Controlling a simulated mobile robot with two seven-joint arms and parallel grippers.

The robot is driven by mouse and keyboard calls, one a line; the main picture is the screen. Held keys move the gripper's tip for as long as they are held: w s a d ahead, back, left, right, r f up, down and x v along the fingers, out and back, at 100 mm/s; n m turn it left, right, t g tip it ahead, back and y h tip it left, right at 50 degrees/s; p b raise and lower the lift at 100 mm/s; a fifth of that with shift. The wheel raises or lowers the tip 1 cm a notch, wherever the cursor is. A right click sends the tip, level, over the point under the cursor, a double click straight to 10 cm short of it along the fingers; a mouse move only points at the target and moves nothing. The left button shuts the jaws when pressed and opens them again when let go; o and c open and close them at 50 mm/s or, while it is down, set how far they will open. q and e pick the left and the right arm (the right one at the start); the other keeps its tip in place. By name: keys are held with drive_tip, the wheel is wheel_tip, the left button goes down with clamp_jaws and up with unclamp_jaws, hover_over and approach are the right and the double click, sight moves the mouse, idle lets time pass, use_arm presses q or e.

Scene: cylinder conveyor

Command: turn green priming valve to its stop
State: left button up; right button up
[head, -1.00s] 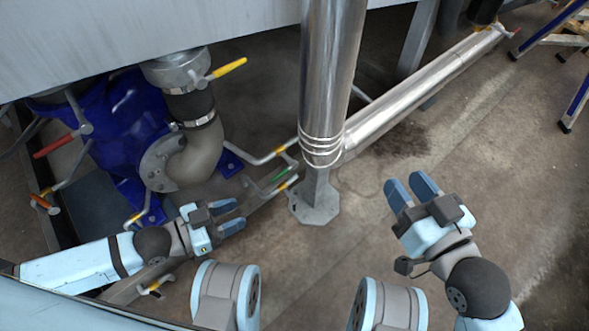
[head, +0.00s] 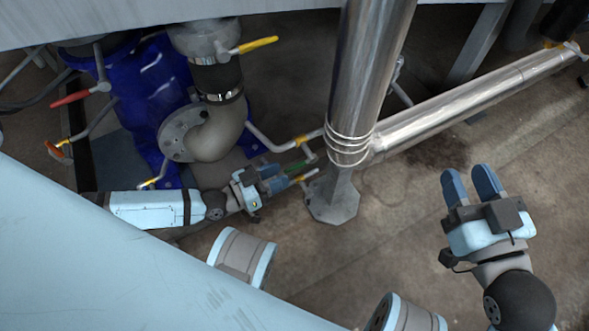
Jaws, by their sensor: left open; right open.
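The green priming valve handle (head: 296,166) is a small lever on the low pipework, left of the steel column's foot. My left gripper (head: 282,177) is open, with its fingertips just left of and slightly below the green handle. I cannot tell whether they touch it. The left fingers hide part of the pipework around the valve. My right gripper (head: 469,176) is open and empty over the floor at the right, well away from the valve.
A steel column (head: 366,80) stands just right of the valve on a grey foot (head: 334,196). An orange-yellow lever (head: 304,175) lies just below the green one. A blue pump (head: 150,95), red lever (head: 70,99) and yellow lever (head: 256,45) are left.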

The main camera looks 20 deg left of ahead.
sight(294, 166)
use_arm(q)
drive_tip(key=b+x, duration=0.1)
drive_tip(key=x, duration=0.3)
drive_tip(key=shift+w+d, duration=0.35)
drive_tip(key=shift+w, duration=0.05)
use_arm(e)
drive_tip(key=shift+w+d+r+n+t, duration=0.35)
drive_tip(key=shift+r+n, duration=0.2)
drive_tip(key=shift+n, duration=0.25)
use_arm(q)
drive_tip(key=c, duration=0.6)
clamp_jaws()
use_arm(e)
drive_tip(key=shift+w+f, duration=0.15)
drive_tip(key=shift+f, duration=0.1)
